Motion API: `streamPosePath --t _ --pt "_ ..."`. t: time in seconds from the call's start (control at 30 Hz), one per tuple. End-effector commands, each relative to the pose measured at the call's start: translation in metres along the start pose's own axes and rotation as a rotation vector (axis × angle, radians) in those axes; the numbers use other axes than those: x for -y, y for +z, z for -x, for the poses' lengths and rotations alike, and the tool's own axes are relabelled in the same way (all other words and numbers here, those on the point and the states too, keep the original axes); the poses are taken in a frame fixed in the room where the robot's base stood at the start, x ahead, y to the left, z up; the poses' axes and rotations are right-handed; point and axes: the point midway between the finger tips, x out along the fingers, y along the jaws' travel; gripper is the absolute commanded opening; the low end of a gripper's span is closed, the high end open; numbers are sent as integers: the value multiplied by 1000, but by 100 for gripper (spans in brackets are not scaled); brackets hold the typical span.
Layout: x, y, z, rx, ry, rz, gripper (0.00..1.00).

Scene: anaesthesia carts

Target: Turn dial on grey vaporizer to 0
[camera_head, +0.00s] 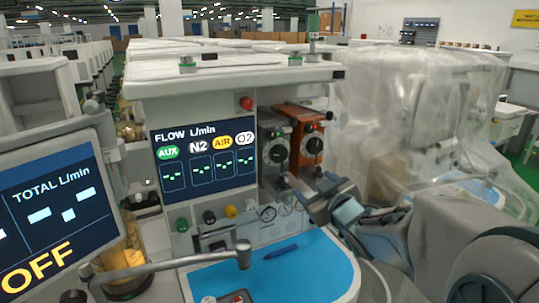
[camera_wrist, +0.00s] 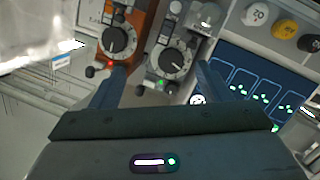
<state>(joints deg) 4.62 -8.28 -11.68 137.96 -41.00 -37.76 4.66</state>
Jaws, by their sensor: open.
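The grey vaporizer (camera_head: 270,130) is mounted on the cart, right of the flow screen. Its black dial (camera_head: 277,152) has a pale scale ring. In the wrist view the grey vaporizer's dial (camera_wrist: 173,61) lies ahead, between the two fingers, with a green light beside it. The orange vaporizer (camera_head: 304,118) stands just right of the grey one; its dial (camera_wrist: 115,40) is left in the wrist view. My gripper (camera_wrist: 158,80) is open and empty, its fingers spread toward the grey dial. In the head view my gripper (camera_head: 312,190) is below and right of the dials. I see no contact; the dial's number is unreadable.
The flow screen (camera_head: 203,155) is left of the vaporizers. A blue work surface (camera_head: 310,262) with a pen (camera_head: 281,251) lies below. A jointed metal bar (camera_head: 175,265) crosses the front left. A plastic-covered cart (camera_head: 420,110) stands right.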

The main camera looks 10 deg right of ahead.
Motion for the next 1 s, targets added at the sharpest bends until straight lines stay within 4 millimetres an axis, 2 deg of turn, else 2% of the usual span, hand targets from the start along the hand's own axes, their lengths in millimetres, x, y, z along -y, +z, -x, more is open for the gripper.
streamPosePath --t 0.2,0.37,0.47,1.0 --pt "3 -21 -4 -161 -64 49 70" --pt "5 -27 -8 -194 -80 57 70" --pt "7 -29 -17 -195 -82 57 70" --pt "14 -47 -107 -193 -80 56 70"
